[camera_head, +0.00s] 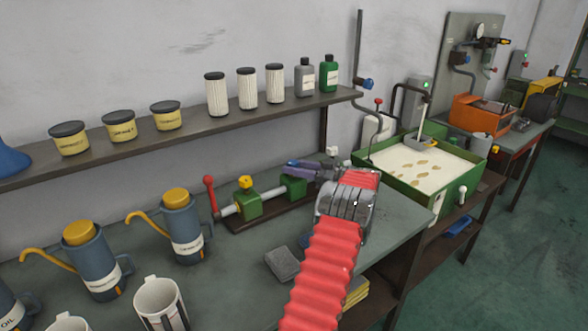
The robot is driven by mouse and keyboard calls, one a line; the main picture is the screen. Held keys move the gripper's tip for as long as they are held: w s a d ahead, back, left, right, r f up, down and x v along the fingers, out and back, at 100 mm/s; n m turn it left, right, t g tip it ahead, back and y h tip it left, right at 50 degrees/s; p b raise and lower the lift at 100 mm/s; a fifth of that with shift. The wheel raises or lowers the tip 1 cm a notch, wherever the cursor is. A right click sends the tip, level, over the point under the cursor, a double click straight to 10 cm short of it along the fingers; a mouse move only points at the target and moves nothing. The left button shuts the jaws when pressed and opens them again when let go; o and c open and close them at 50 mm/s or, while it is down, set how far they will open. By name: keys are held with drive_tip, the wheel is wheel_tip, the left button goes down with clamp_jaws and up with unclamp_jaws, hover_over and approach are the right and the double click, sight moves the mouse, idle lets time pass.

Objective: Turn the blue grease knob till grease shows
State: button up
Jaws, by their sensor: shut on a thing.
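The blue grease knob (291,163) sits at the top of the right green block (293,187) of a small valve assembly on the bench. My gripper (298,165) reaches in from the right and is shut on the knob; its fingers cover much of it. My red-sleeved arm comes up from the bottom of the view. The left green block (248,205) carries a yellow knob (245,182), and a red-handled lever (210,190) stands at the assembly's left end. The assembly's right end is hidden behind my gripper, and I cannot make out any grease there.
A shelf (190,123) with tubs, filters and bottles runs above the bench. Blue oil jugs (186,228) and white mugs (160,300) stand at left. A grey block (283,264) lies near my arm. A green tray (462,190) of pale liquid is at right.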

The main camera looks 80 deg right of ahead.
drive_tip(key=shift+w+n+y, duration=0.2)
drive_tip(key=shift+n+y, duration=0.9)
drive_tip(key=shift+y, duration=0.6)
drive_tip(key=o, duration=1)
drive_tip(key=shift+o, duration=0.2)
drive_tip(key=shift+s, duration=0.1)
